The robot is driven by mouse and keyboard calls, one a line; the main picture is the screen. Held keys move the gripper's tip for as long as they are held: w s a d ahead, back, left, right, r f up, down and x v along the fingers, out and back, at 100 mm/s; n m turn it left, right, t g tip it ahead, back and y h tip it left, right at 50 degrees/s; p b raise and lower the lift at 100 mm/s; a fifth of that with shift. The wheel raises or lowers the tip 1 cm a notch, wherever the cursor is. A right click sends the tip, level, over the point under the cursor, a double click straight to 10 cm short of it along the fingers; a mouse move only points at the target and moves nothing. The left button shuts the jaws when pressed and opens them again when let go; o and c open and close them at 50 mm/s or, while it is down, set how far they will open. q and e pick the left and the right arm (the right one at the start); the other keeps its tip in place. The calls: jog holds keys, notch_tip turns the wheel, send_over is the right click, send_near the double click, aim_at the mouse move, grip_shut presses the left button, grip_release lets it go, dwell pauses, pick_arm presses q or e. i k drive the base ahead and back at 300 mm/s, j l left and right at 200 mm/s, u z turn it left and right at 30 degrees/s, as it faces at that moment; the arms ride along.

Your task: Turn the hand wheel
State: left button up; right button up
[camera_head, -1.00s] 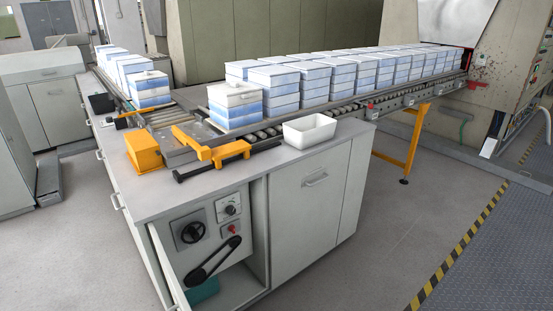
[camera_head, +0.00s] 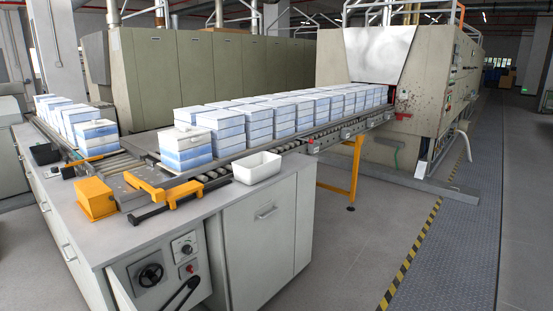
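The hand wheel (camera_head: 151,275) is a dark round wheel on a light grey panel at the front of the cabinet, low in the head view and left of the middle. The panel also carries a dial (camera_head: 186,248) and a red button (camera_head: 189,268) to the right of the wheel. A black lever (camera_head: 181,296) slants below them, partly cut off by the lower edge of the picture. Neither of my grippers is in view.
The grey cabinet (camera_head: 265,212) carries a white tray (camera_head: 258,168), an orange box (camera_head: 95,199) and an orange clamp (camera_head: 165,191). Stacked blue-white boxes (camera_head: 220,130) stand on the conveyor. A furnace (camera_head: 385,85) stands behind. The floor (camera_head: 345,245) at the right is clear.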

aim_at(153, 278)
jog(key=k+u, duration=0.15)
jog(key=u, duration=0.85)
